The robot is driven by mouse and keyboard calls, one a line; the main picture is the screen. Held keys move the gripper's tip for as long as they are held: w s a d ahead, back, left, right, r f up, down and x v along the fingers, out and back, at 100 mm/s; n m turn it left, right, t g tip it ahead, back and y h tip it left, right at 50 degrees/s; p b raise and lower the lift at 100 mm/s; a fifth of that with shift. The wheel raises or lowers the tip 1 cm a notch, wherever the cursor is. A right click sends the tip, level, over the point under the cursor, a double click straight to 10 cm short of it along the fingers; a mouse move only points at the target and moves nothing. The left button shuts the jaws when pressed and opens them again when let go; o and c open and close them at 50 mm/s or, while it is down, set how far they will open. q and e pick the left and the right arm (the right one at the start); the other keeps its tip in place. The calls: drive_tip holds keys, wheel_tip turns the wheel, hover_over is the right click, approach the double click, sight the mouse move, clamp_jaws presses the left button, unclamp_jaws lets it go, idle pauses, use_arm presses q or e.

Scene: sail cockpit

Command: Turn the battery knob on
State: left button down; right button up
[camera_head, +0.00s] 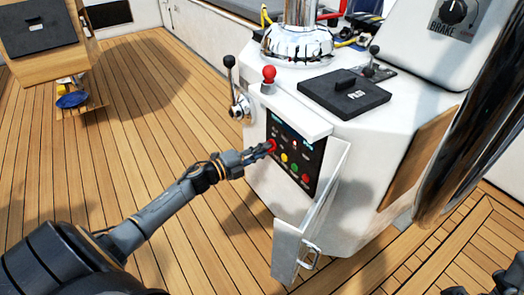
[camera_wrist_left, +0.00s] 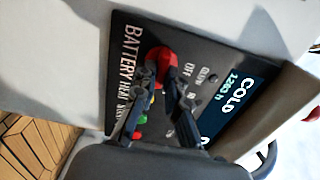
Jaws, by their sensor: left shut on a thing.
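The battery knob (camera_wrist_left: 162,55) is red and sits on a black control panel (camera_wrist_left: 121,50) beside the word BATTERY. In the head view the left gripper (camera_head: 266,150) reaches the panel from the left. Its fingers partly hide the knob and the labels around it.
Green, yellow and red buttons sit on the panel near the knob. An open white door (camera_head: 311,215) with a metal handle (camera_head: 309,256) stands right of the panel. A lever with a black ball (camera_head: 229,62) and a red-topped lever (camera_head: 269,74) are above.

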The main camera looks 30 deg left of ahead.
use_arm(q)
drive_tip(key=c, duration=1.4)
unclamp_jaws()
drive_tip(key=shift+s, duration=0.1)
drive_tip(key=v, duration=1.2)
drive_tip(key=shift+f, duration=0.1)
